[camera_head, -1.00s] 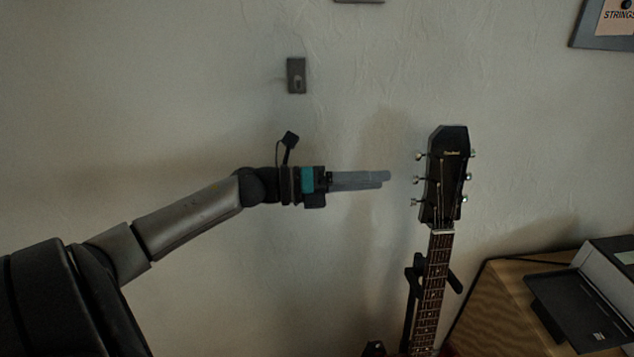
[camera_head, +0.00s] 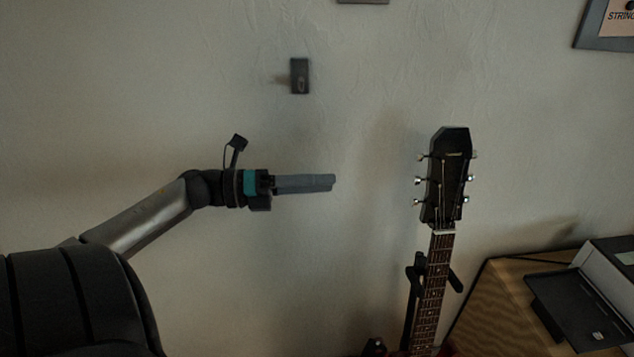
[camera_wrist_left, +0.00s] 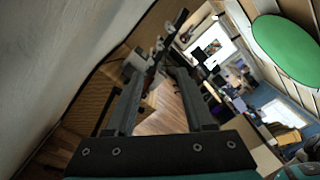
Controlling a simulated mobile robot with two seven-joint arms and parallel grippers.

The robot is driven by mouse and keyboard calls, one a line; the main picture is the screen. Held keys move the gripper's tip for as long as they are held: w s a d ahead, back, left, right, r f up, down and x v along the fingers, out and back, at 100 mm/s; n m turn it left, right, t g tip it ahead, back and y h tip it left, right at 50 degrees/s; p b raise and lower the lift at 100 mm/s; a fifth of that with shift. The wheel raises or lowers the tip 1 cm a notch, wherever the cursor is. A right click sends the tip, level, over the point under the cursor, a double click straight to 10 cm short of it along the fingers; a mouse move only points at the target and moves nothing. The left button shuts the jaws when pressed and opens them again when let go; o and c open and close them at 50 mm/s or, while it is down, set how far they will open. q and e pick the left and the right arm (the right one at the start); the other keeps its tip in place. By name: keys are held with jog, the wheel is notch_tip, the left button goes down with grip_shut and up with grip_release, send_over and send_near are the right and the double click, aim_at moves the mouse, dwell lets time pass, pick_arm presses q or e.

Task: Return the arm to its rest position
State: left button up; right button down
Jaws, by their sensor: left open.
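My left arm comes in from the left in the head view. Its gripper (camera_head: 333,182) points to the right in front of the pale wall, with clear space between its tips and the guitar. In the left wrist view the two fingers (camera_wrist_left: 156,80) stand apart with nothing between them, so the gripper is open and empty. My right gripper is in neither view.
A guitar (camera_head: 446,180) stands upright on a dark stand (camera_head: 413,290), right of my gripper. A wooden cabinet (camera_head: 495,300) with a black and white device (camera_head: 575,300) is at the lower right. A small dark wall plate (camera_head: 299,76) is above the arm. The wrist view shows a cluttered room with a green disc (camera_wrist_left: 287,48).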

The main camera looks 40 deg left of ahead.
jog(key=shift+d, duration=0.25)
pick_arm(q)
jog(key=a+f+n+t+y, duration=0.2)
jog(key=a+f+n+y, duration=0.2)
jog(key=f+n, duration=0.35)
jog(key=a+f+n+t+y, duration=0.1)
jog(key=a+f+n+y, duration=0.4)
jog(key=f, duration=0.4)
jog(key=s+d+f+n+g+y, duration=0.2)
jog(key=s+f+n, duration=0.2)
jog(key=f, duration=0.5)
jog(key=s+d+f+n+g+y, duration=0.15)
jog(key=s+f+n, duration=0.3)
jog(key=f, duration=0.45)
jog(key=s+d+f+n+g+y, duration=0.1)
jog(key=s+f+n+g, duration=0.3)
jog(key=f, duration=0.5)
jog(key=s+d+f+n+g, duration=0.3)
jog(key=s+d+f, duration=0.4)
jog(key=s+d, duration=0.3)
jog(key=s+d+f+n+g+h, duration=0.1)
jog(key=s+d+f+n+g, duration=0.3)
jog(key=s+d+f, duration=0.4)
jog(key=s+d+g, duration=0.1)
jog(key=s+d, duration=0.2)
jog(key=s, duration=0.1)
jog(key=shift+s, duration=0.3)
